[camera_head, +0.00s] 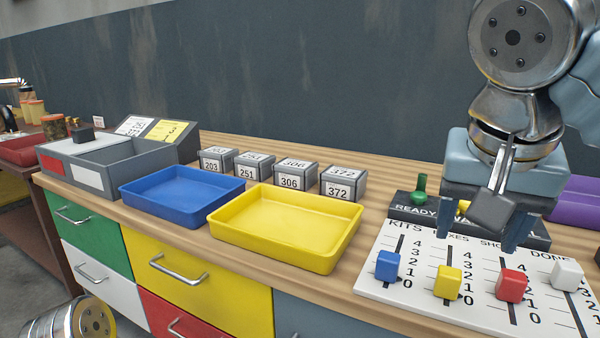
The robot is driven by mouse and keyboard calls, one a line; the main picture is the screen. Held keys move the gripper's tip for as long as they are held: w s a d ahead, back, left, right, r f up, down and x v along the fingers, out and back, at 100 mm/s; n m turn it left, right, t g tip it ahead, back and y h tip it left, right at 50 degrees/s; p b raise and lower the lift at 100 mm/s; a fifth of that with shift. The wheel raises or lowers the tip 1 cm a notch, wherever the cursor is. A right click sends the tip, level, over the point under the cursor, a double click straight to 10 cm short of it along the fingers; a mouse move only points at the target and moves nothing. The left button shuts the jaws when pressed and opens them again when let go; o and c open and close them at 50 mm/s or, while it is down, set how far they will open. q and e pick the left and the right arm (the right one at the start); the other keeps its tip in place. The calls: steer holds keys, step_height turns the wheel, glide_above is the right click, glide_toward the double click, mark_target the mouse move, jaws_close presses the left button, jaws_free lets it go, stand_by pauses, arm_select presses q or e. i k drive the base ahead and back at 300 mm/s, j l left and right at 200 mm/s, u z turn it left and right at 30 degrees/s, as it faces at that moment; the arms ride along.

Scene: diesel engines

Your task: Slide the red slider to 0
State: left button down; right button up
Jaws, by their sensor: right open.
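The red slider (511,284) is a small red block on the white slider board (420,290) at the lower right. It sits low on its slot, beside the lower numbers of its 4-to-0 scale; the exact mark is hard to read. A blue slider (388,265) and a yellow slider (447,282) are to its left, and a white slider (566,274) to its right. My right gripper (482,232) points down over the back of the board, open and empty, behind and above the red slider. My left gripper is out of view.
A dark box (408,211) with a green knob (420,187) stands behind the board, partly hidden by my right gripper. A yellow tray (290,228), a blue tray (180,196) and several numbered grey blocks (293,173) are to the left.

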mark_target(511, 286)
steer(key=k, duration=0.95)
